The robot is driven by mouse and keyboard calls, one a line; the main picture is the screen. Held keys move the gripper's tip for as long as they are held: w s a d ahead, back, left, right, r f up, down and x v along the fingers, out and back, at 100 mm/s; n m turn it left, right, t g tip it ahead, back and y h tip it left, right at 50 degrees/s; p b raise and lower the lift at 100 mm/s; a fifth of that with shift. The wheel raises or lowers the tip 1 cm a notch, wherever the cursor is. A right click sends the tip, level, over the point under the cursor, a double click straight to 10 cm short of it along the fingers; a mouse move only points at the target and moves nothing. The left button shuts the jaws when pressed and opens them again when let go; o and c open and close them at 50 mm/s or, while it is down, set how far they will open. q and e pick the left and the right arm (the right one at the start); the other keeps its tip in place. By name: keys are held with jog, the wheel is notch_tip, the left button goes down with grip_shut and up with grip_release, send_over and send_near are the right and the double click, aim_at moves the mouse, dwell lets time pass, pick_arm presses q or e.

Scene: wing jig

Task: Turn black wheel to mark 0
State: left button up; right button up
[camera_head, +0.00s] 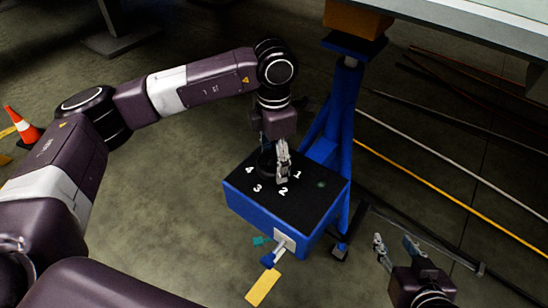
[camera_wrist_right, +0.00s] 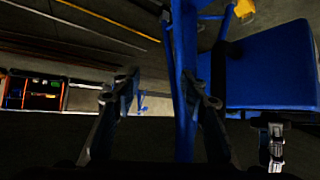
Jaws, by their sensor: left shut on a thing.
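A blue box (camera_head: 262,213) with a black top stands at the middle of the head view. The wheel's pointer and the mark 0 cannot be made out. My right gripper (camera_head: 396,243) is open and empty, low at the right, apart from the box. Its spread fingers also show in the right wrist view (camera_wrist_right: 163,100), with the blue box to their right.
A blue stand (camera_head: 343,115) rises behind the box. A white plate with a blue lever (camera_head: 274,254) is on the box's front. Long rods (camera_head: 430,188) lie on the floor at the right. An orange cone (camera_head: 22,125) stands at the far left.

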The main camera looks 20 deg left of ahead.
aim_at(274, 161)
pick_arm(q)
jog(key=shift+n+p, duration=0.3)
jog(key=shift+n, duration=1.6)
pick_arm(e)
jog(key=shift+g, duration=0.9)
jog(key=shift+s+d+f, duration=0.25)
jog(key=shift+s+f, duration=0.45)
jog(key=shift+s+d+f, duration=0.25)
jog(key=shift+s+f, duration=0.4)
jog(key=shift+s, duration=0.15)
pick_arm(q)
jog(key=o, duration=1.2)
jog(key=shift+c, duration=0.2)
notch_tip(274, 161, up, 8)
jog(key=shift+f, duration=0.25)
